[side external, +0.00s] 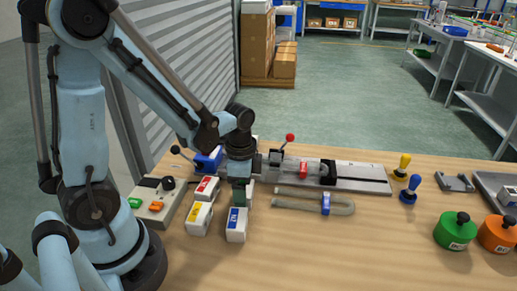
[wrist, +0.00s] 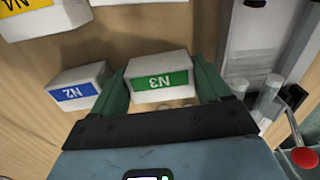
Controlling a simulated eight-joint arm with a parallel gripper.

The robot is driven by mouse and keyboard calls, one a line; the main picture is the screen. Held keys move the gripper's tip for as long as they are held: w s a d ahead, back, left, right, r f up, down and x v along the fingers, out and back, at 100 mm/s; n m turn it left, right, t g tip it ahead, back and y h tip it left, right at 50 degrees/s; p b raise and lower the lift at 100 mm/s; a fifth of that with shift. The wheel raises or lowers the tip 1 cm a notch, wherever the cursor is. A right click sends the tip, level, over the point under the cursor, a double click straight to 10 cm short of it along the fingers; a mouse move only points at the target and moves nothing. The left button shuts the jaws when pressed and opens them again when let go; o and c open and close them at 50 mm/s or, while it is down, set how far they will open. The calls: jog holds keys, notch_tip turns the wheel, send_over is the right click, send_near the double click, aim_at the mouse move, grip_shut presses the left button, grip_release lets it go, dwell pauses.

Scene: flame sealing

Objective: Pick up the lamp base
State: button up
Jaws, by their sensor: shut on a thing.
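My gripper (wrist: 161,88) is shut on a white block with a green N3 label (wrist: 160,80), one green finger on each side of it. In the side view my gripper (side external: 240,192) points down at the wooden bench, and the held block is mostly hidden behind it. I cannot tell if the block is clear of the bench. A white block with a blue N2 label (wrist: 78,90) stands beside it; it also shows in the side view (side external: 236,225). A yellow-labelled block (wrist: 40,12) and a red-labelled one (side external: 205,188) are close by. None is plainly marked as the lamp base.
A metal rail fixture (side external: 362,178) with a red-knobbed lever (side external: 290,139) lies behind. A U-shaped tube (side external: 300,205) lies in front of it. A control box (side external: 152,204) stands left. Green (side external: 456,232) and orange (side external: 497,235) knobbed pots stand right. The front middle bench is clear.

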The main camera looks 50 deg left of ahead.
jog(key=shift+r, duration=0.1)
jog(key=shift+r, duration=0.8)
notch_tip(320, 180, up, 2)
jog(key=shift+r, duration=0.2)
jog(key=s+d+r, duration=0.5)
jog(key=d+r, duration=0.2)
jog(key=d, duration=0.3)
jog(key=w+a+f, duration=0.2)
jog(key=w+a, duration=0.3)
jog(key=a, duration=0.5)
jog(key=w+a+f, duration=0.1)
jog(key=w+a, duration=0.4)
jog(key=a, duration=0.6)
jog(key=shift+m, duration=0.3)
jog(key=shift+s+d+f, duration=0.1)
jog(key=shift+d+f, duration=0.1)
jog(key=shift+f, duration=1.5)
jog(key=shift+s+d+f, duration=0.1)
jog(key=shift+d+f, duration=0.05)
jog(key=shift+f, duration=1.55)
jog(key=shift+w, duration=0.1)
